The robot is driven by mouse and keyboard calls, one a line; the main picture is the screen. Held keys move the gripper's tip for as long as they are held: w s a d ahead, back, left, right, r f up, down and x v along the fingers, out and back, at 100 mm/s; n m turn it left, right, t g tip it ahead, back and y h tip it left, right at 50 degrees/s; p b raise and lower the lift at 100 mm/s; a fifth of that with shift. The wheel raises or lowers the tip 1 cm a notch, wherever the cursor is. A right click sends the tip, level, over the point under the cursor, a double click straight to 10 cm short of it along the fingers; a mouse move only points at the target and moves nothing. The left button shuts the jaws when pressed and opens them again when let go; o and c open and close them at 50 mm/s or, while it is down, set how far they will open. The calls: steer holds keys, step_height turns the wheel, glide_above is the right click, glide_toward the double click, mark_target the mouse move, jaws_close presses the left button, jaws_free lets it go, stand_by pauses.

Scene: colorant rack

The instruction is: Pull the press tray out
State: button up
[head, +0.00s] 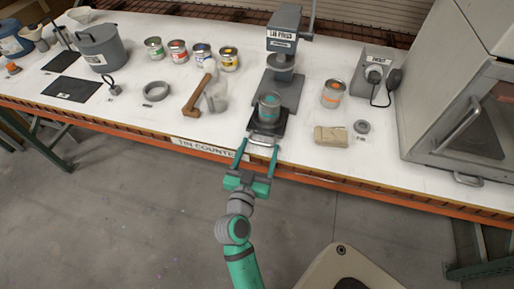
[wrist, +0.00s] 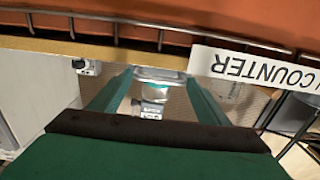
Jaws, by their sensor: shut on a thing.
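The press tray (head: 253,125) is a dark plate in front of the grey lab press (head: 281,45). It sticks out toward the counter's front edge. A grey tin with teal contents (head: 269,107) stands upright on it. A pale metal handle (head: 259,141) is at the tray's front. My gripper (head: 257,147) reaches in from the front, with its green fingers on either side of the handle and shut on it. In the wrist view the handle (wrist: 160,74) shows between the fingertips; the exact contact is hard to see.
A wooden-handled tool (head: 198,97) lies left of the press. A tin with orange contents (head: 332,94) and a tan packet (head: 331,136) are to the right. The counter's orange front edge (head: 310,181) runs below my fingers. The floor in front is open.

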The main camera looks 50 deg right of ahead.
steer(key=o, duration=1.2)
steer(key=shift+s+d, duration=0.1)
steer(key=shift+o, duration=0.2)
steer(key=v, duration=1)
steer(key=shift+a, duration=0.4)
steer(key=shift+s, duration=0.1)
